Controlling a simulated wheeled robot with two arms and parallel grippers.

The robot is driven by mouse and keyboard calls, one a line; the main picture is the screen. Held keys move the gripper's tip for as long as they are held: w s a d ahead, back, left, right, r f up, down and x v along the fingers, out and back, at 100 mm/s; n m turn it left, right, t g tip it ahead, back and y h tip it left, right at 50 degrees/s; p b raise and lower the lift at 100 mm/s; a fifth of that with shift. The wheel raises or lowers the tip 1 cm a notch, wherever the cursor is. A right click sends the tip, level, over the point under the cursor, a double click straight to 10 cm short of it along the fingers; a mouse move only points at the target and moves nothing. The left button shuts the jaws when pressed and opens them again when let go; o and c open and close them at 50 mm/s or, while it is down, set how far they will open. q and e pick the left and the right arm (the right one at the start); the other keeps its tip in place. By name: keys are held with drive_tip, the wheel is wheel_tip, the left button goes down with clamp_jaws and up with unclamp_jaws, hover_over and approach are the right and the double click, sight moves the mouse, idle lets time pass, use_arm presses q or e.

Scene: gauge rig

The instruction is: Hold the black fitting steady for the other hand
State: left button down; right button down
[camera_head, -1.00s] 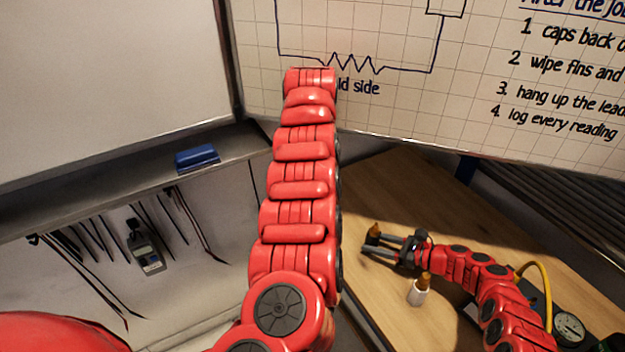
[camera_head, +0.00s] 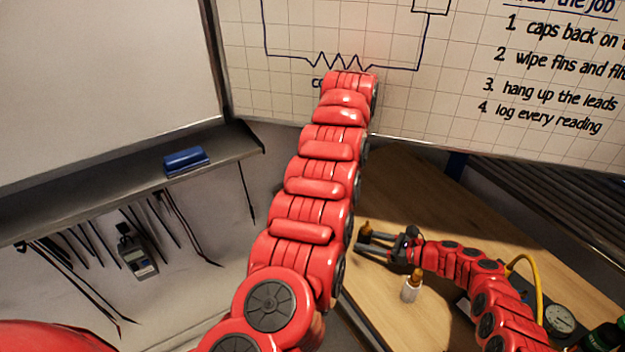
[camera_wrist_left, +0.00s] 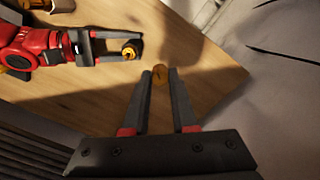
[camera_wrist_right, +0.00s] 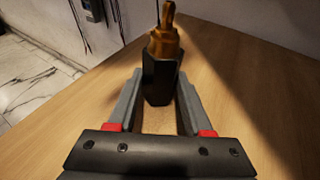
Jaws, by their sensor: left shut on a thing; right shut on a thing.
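The black fitting (camera_wrist_right: 159,82) stands roughly upright between the fingers of my right gripper (camera_wrist_right: 158,95), with a brass top (camera_wrist_right: 164,42) above it. My right gripper (camera_head: 362,243) is shut on it over the wooden table; the fitting (camera_head: 364,235) looks small in the head view. In the left wrist view, my right gripper (camera_wrist_left: 128,47) and the fitting's brass top (camera_wrist_left: 130,52) show at upper left. My left gripper (camera_wrist_left: 160,75) is shut on a small round brass piece (camera_wrist_left: 159,75), apart from the fitting. The left gripper is out of sight in the head view.
A small white bottle with a brass-coloured top (camera_head: 411,290) stands beside my right forearm. A dial gauge (camera_head: 560,320) and a yellow hose (camera_head: 537,275) are at right. The wooden table (camera_head: 400,200) is clear behind the right gripper. A whiteboard (camera_head: 420,100) rises behind.

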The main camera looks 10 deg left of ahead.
use_arm(q)
approach(368, 221)
drive_tip(key=shift+m, duration=0.4)
drive_tip(key=shift+f, duration=0.1)
drive_tip(key=shift+f, duration=2.5)
drive_tip(key=shift+f, duration=0.25)
drive_tip(key=shift+f, duration=0.75)
drive_tip(key=shift+f, duration=0.35)
